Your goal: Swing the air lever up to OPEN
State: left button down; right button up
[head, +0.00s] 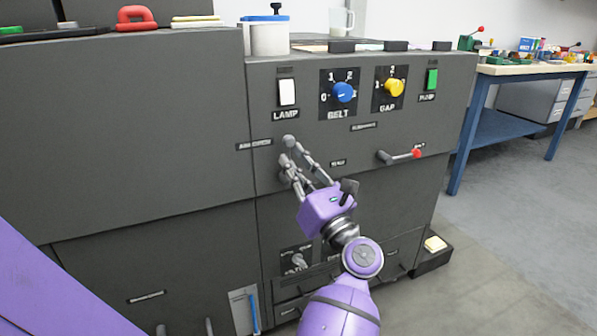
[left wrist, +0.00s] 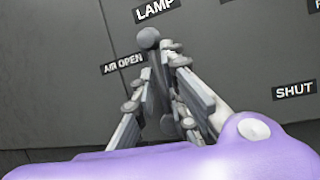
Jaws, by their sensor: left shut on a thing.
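The grey air lever (left wrist: 148,40) stands out of the dark machine front, its round end near the "AIR OPEN" label (left wrist: 122,64) in the left wrist view. The same round end shows in the head view (head: 289,140). My left gripper (head: 291,158) is shut on the lever; in the left wrist view its fingers (left wrist: 160,85) lie on both sides of the shaft. The lever appears to point upward; its pivot is partly hidden by the fingers. The "SHUT" label (left wrist: 294,90) is to the right. My right gripper is not in view.
Above are the white lamp switch (head: 287,92), blue belt knob (head: 344,92), yellow gap knob (head: 393,88) and green switch (head: 432,79). A red-tipped lever (head: 400,156) sticks out to the right of my gripper. A blue workbench (head: 510,128) stands at the right; the floor before it is clear.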

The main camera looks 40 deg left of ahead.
pick_arm(q)
jog(key=shift+d+n, duration=0.1)
jog(key=shift+n, duration=0.4)
jog(key=shift+s+g, duration=0.1)
jog(key=shift+g, duration=0.3)
jog(key=c, duration=1.8)
grip_release()
jog(key=shift+c, duration=0.2)
jog(key=v, duration=1.1)
jog(key=shift+d+f, duration=0.2)
jog(key=shift+d, duration=0.1)
jog(key=shift+s, duration=0.15)
